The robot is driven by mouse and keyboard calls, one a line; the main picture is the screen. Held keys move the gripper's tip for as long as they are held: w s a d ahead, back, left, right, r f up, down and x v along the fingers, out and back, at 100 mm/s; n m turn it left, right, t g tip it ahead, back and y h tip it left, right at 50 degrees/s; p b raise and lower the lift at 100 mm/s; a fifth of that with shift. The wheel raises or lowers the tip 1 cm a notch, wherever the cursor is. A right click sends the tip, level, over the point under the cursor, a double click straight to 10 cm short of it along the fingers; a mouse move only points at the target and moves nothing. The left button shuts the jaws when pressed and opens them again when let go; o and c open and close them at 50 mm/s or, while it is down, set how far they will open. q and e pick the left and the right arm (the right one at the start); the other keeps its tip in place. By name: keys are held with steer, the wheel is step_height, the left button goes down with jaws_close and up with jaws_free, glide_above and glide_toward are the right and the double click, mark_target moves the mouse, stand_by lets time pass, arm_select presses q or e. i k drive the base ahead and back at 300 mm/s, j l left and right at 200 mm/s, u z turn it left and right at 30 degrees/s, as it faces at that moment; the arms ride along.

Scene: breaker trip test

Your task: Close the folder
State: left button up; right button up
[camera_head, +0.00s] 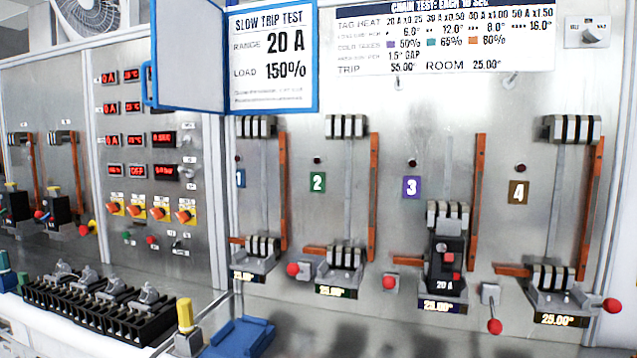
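The folder (190,60) is blue-edged and stands open, upright against the grey panel at the upper left of centre. Its pale cover is swung out to the left, with a blue handle on its left edge. Its right side shows the white page (272,58) reading "SLOW TRIP TEST", range 20 A, load 150%. The cover hides part of the readouts behind it. Neither of my grippers is in view.
The panel has numbered stations with copper bars and red-knobbed levers (494,326). A 20 A breaker (445,265) sits at station 3. A black rack (100,310), a yellow-capped post (185,315) and a blue tray (240,338) are at the lower left.

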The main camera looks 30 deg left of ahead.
mark_target(186, 62)
steer(key=k+j, duration=0.1)
steer(key=j, duration=0.6)
steer(key=k+j, duration=0.1)
steer(key=j, duration=0.6)
steer(key=k+j, duration=0.1)
steer(key=j, duration=1.95)
